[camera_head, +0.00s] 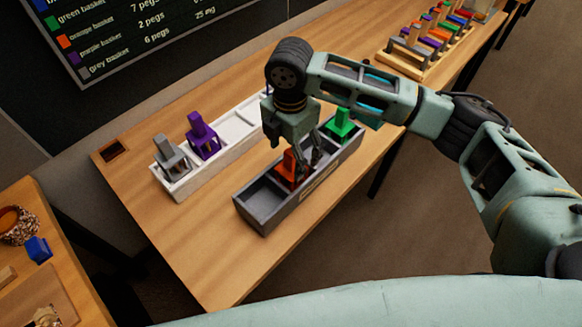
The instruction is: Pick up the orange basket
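The orange basket (286,173) sits in the middle part of a dark grey tray (268,221) on the wooden bench. My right gripper (299,165) reaches down over it, with its fingers at the basket's upper part. The fingers hide part of the basket, and I cannot tell whether they are closed on it. The basket still appears to be down in its compartment. My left gripper is not in view.
A green basket (341,124) stands at the far end of the dark tray; the near compartment is empty. A white tray (184,190) behind holds a purple basket (203,136) and a grey basket (170,155). A rack of coloured pieces (430,42) stands farther back. The bench's near left part is clear.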

